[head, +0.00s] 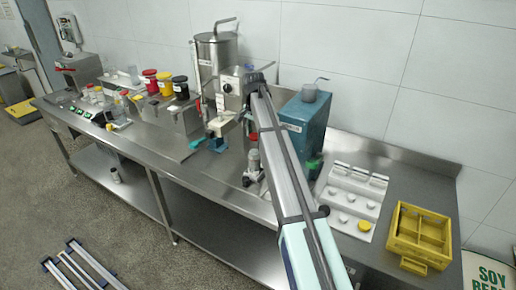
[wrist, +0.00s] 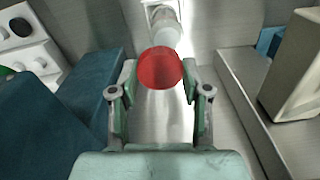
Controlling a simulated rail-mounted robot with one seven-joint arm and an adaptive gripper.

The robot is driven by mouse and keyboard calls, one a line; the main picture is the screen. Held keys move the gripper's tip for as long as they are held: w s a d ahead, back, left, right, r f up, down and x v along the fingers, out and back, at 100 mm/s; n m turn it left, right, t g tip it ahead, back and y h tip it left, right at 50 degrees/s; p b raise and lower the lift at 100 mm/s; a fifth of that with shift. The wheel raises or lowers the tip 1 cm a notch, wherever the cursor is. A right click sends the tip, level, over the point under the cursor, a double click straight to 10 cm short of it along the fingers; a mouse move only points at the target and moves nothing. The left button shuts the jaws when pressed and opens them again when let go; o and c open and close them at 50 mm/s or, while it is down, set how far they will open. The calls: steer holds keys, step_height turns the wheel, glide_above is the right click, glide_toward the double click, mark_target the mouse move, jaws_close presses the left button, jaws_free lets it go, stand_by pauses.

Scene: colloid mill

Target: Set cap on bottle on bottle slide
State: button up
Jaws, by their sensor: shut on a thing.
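A red round cap (wrist: 160,68) is between the two fingertips of my gripper (wrist: 160,80) in the wrist view. My gripper is shut on it. A pale, translucent bottle (wrist: 166,27) lies just beyond the cap, near the top of that view, on a bright steel strip that I take for the bottle slide (wrist: 203,38). The cap's far edge is close to the bottle in the picture; I cannot tell whether they touch. In the head view my arm hides most of this spot, and the cap cannot be made out there.
A blue machine (head: 305,122) stands close beside the arm; its dark blue side (wrist: 45,125) fills the wrist view's left. A white tray with cups (head: 346,210) and a yellow crate (head: 420,232) are to the right. A steel rail (wrist: 245,100) runs along the wrist view's right.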

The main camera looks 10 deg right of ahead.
steer(key=shift+w+r+m, duration=0.3)
steer(key=shift+w, duration=0.45)
steer(key=b, duration=0.2)
glide_above(254, 150)
steer(key=shift+s+f, duration=0.2)
steer(key=shift+f, duration=2.05)
steer(key=shift+f+b, duration=0.45)
steer(key=shift+f, duration=0.65)
steer(key=shift+f, duration=0.75)
steer(key=o, duration=1.2)
steer(key=shift+r+p, duration=0.1)
steer(key=shift+p, duration=0.2)
steer(key=shift+r+p, duration=1.6)
steer(key=shift+r, duration=1.8)
